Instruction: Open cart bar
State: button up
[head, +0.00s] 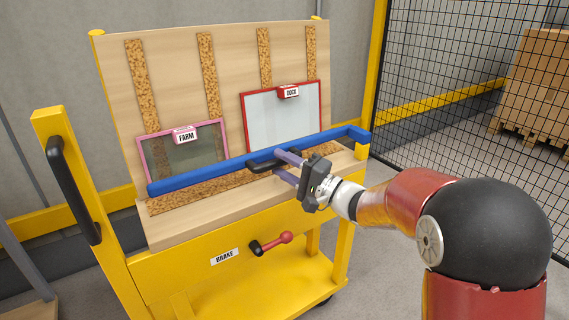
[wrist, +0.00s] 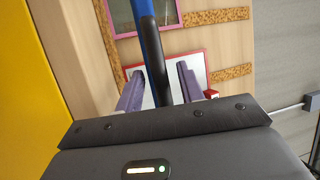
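The blue cart bar (head: 215,172) runs across the front of the yellow cart's (head: 195,262) slanted board, from its left end to a bent end near the right post. A black handle (head: 262,166) sits on the bar near its middle. My gripper (head: 278,163) is at this handle, its two purple-grey fingers spread apart. In the wrist view, the bar (wrist: 148,28) and its dark handle part (wrist: 161,85) show between the fingers (wrist: 159,72), with gaps at the sides. Whether a finger touches the handle is hard to tell.
Behind the bar, a pink-framed FARM panel (head: 186,154) and a red-framed DOCK panel (head: 283,118) rest on the wooden board (head: 165,75). A red BRAKE lever (head: 277,241) is below. A black grip (head: 74,190) is at left. A mesh fence (head: 450,60) stands at right.

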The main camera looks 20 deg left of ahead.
grip_shut()
dwell(0.4)
